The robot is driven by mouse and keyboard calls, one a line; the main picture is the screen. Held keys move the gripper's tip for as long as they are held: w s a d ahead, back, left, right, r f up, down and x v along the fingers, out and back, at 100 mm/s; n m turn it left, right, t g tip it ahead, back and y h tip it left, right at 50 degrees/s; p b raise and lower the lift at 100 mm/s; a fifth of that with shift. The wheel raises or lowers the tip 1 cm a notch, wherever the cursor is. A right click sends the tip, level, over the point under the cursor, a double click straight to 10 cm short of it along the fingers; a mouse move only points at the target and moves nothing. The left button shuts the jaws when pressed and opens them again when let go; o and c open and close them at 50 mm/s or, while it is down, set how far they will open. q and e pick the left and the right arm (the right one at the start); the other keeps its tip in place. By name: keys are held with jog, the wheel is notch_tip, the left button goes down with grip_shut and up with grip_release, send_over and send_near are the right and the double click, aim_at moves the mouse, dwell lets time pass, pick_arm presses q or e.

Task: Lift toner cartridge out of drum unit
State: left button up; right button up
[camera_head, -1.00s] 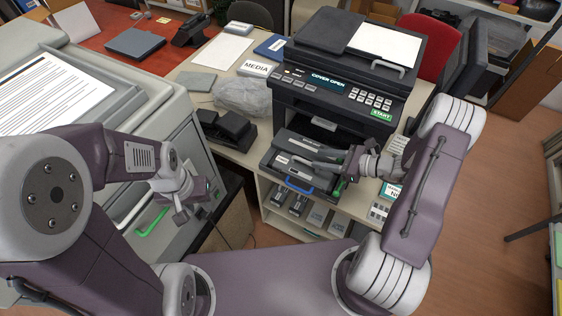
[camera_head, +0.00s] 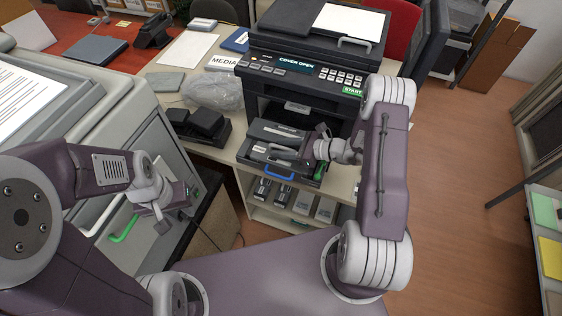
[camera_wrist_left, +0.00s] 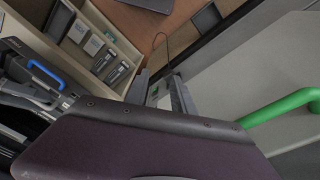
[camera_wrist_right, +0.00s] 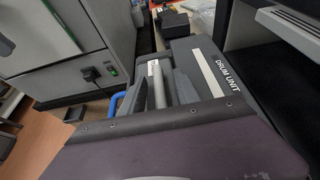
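The dark drum unit (camera_head: 246,156), with a blue handle (camera_head: 280,175) at its front, lies on the stand before the printer's open front. Its label (camera_wrist_right: 228,75) reads DRUM UNIT in the right wrist view. The toner cartridge is largely hidden by my right gripper; a pale grey bar (camera_wrist_right: 156,84), apparently its grip, shows between the fingers. My right gripper (camera_head: 285,150) is low over the drum unit, its fingers apart on both sides of that bar; contact is unclear. My left gripper (camera_head: 162,218) is open and empty beside the grey cabinet at left.
The printer (camera_head: 310,60) stands directly behind the drum unit, its display reading COVER OPEN. A black device (camera_head: 198,125) and a plastic bag (camera_head: 212,92) lie to the left. A green handle (camera_head: 125,228) is near my left gripper. Shelves below hold several boxed cartridges.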

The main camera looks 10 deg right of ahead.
jog(key=shift+s+d, duration=0.1)
grip_shut()
dwell(1.2)
